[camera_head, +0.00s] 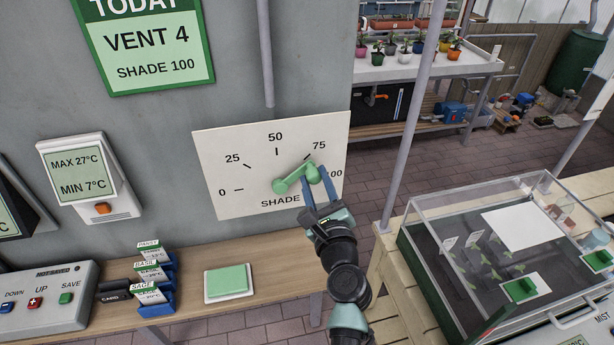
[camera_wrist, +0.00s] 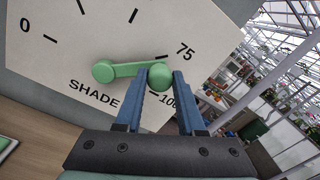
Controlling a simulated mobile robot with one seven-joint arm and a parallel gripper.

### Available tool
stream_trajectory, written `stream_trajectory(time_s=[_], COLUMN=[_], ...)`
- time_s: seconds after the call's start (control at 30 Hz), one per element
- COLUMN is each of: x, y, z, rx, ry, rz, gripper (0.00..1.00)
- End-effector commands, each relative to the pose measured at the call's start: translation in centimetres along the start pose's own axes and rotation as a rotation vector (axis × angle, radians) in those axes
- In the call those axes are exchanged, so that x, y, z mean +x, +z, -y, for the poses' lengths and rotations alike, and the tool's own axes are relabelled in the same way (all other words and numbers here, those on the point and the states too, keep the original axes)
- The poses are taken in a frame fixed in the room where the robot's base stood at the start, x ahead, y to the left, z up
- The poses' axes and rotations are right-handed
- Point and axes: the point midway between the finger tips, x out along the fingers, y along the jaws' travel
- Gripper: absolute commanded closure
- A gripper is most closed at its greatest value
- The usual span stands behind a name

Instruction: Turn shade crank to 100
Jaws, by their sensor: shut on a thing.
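The white shade dial (camera_head: 225,150) is on the grey wall, with marks from 0 to 100. Its green crank (camera_head: 294,181) points up and right from its hub, near the 75 mark in the head view and just below it in the wrist view. My gripper (camera_head: 313,183) is shut on the crank's round knob, with its blue fingers on either side. In the wrist view the knob (camera_wrist: 159,76) sits between the fingertips, and the 100 label is partly hidden behind a finger. A green-framed sign (camera_head: 150,42) above reads VENT 4 and SHADE 100.
A wooden bench (camera_head: 200,314) below holds a button box (camera_head: 40,299), blue card holders (camera_head: 155,278) and a green pad (camera_head: 227,283). A vertical grey pole (camera_head: 408,120) and a clear-lidded case (camera_head: 500,250) stand to the right of my arm. A thermometer (camera_head: 87,176) hangs left of the dial.

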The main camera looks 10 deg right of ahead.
Motion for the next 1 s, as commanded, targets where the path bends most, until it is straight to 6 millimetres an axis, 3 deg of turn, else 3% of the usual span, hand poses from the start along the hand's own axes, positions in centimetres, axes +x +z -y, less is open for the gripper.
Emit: stream_trajectory(time_s=[0.5,1.0], x=[-0.1,-0.2], y=[-4.1,-5.6], z=[-0.1,-0.9], rx=[0.456,0.656], ry=[-0.008,-0.007], rz=[-0.025,-0.034], gripper=[1.00,1.00])
